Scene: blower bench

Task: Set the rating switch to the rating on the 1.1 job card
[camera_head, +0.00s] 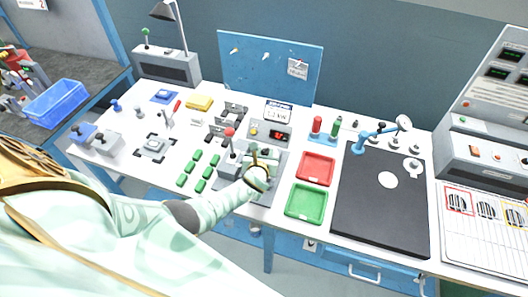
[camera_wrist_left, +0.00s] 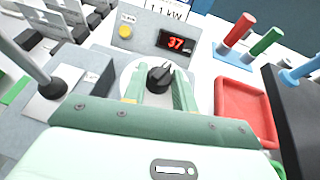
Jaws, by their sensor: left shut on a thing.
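The rating switch is a black knob (camera_wrist_left: 160,77) on a round pale dial in the left wrist view. My left gripper (camera_wrist_left: 161,88) is shut on it, with one green finger on each side. The knob's pointer seems to lean up and right; the dial's markings are too small to read. In the head view my left gripper (camera_head: 262,158) hides most of the switch. The job card (camera_head: 278,112) stands behind the panel and reads 1.1 kW; it also shows, cut off, in the left wrist view (camera_wrist_left: 168,8). My right gripper is not in view.
A red display (camera_wrist_left: 176,42) reads 37 beside a yellow button (camera_wrist_left: 127,31). A red-knobbed lever (camera_head: 229,133) stands close left of my gripper. Red (camera_head: 316,168) and green (camera_head: 306,202) trays and a black mat (camera_head: 380,215) lie to the right.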

